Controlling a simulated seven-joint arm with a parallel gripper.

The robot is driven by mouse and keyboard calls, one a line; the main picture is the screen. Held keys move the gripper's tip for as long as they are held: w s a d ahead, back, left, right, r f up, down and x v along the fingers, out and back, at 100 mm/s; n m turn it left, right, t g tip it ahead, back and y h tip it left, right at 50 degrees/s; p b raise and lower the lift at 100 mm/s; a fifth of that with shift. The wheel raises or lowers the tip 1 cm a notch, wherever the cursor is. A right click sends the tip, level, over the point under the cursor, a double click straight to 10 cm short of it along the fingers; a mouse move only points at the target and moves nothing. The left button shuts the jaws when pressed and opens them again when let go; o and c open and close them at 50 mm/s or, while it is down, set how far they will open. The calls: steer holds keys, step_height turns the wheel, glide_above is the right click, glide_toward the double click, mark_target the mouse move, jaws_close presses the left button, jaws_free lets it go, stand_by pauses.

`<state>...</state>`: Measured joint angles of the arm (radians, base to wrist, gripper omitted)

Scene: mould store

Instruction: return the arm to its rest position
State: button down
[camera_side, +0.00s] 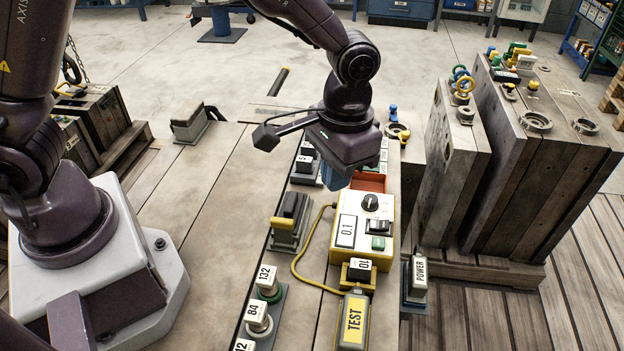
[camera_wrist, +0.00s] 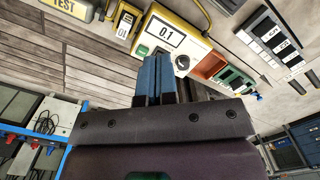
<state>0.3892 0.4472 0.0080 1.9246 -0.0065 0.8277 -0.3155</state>
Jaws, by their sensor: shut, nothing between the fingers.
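My gripper (camera_side: 337,180) hangs from my dark purple arm over the bench in the side view, just behind a yellow-edged control box (camera_side: 362,228) marked 0.1. Its blue fingers are partly hidden by the gripper body there. In the wrist view the two blue fingers of my gripper (camera_wrist: 156,80) lie side by side, shut and empty. The control box also shows in the wrist view (camera_wrist: 160,38), beyond the fingertips. I cannot tell how high the fingers are above the bench.
A yellow TEST block (camera_side: 353,320), joined by a yellow cable, and a POWER block (camera_side: 417,278) stand in front. Numbered knobs (camera_side: 258,317) stand at the bench's front. Large mould blocks (camera_side: 545,150) stand to the right. Bare planks (camera_side: 200,240) lie left of the control box.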

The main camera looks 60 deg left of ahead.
steer(key=s+a+r+t, duration=0.6)
steer(key=s+a+r, duration=0.8)
steer(key=r, duration=0.3)
steer(key=shift+s+n, duration=0.3)
steer(key=shift+s, duration=0.2)
stand_by(1.4)
